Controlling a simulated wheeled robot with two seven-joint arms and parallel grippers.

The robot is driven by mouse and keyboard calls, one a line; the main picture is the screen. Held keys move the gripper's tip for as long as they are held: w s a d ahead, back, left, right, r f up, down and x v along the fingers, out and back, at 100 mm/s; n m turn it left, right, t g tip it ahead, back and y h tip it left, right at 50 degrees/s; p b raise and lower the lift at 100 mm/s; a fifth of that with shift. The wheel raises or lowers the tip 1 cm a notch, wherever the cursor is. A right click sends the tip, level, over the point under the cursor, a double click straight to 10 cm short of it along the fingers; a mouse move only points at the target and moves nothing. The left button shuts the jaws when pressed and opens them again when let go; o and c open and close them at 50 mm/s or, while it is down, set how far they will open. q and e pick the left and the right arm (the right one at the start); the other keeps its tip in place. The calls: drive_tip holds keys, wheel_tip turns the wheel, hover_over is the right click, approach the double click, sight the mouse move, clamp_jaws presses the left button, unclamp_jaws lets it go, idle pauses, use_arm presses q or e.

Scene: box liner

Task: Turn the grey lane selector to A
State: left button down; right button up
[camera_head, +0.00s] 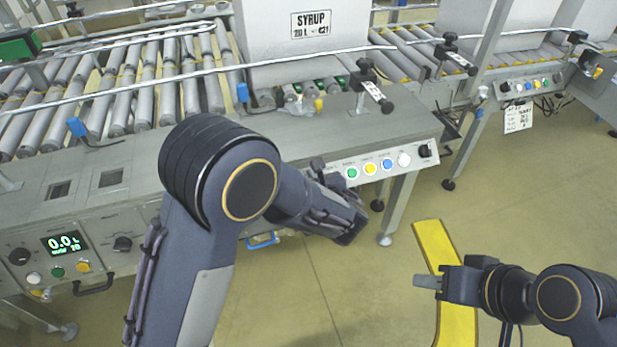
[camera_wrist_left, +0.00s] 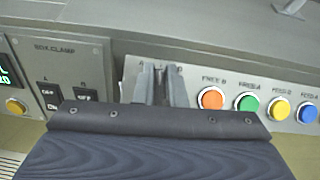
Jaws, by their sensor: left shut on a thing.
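My left gripper (camera_wrist_left: 160,88) is shut on the grey lane selector at the left end of the button panel (camera_wrist_left: 225,75) in the left wrist view. The fingers hide most of the selector, so I cannot tell which way it points. Small letters show just above the fingertips, too blurred to read surely. In the head view my left gripper (camera_head: 320,178) reaches the left end of the same panel, and my own arm hides the selector. My right gripper (camera_head: 428,282) hangs over the floor at the lower right, away from the panel; its finger opening is not clear.
Right of the selector are an orange button (camera_wrist_left: 211,98), a green one (camera_wrist_left: 246,102), a yellow one (camera_wrist_left: 278,107) and a blue one (camera_wrist_left: 307,112). A box clamp panel (camera_wrist_left: 68,72) is to the left. A SYRUP box (camera_head: 300,50) stands on the conveyor behind.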

use_arm(q)
drive_tip(key=n+y, duration=0.1)
drive_tip(key=n, duration=0.1)
drive_tip(key=n+g+b, duration=0.1)
drive_tip(key=n, duration=0.1)
drive_tip(key=shift+s+f+y, duration=0.15)
drive_tip(key=shift+f+y, duration=0.25)
drive_tip(key=n+g, duration=0.1)
drive_tip(key=n, duration=0.1)
drive_tip(key=n+g+y+b, duration=0.1)
drive_tip(key=n, duration=0.2)
drive_tip(key=shift+s, duration=0.1)
drive_tip(key=shift+n, duration=0.3)
drive_tip(key=c, duration=1.6)
unclamp_jaws()
drive_tip(key=shift+o, duration=0.6)
drive_tip(key=shift+a+r, duration=0.1)
drive_tip(key=shift+r, duration=0.1)
drive_tip(key=shift+d+r, duration=0.2)
drive_tip(key=p+v, duration=0.2)
drive_tip(key=v, duration=0.5)
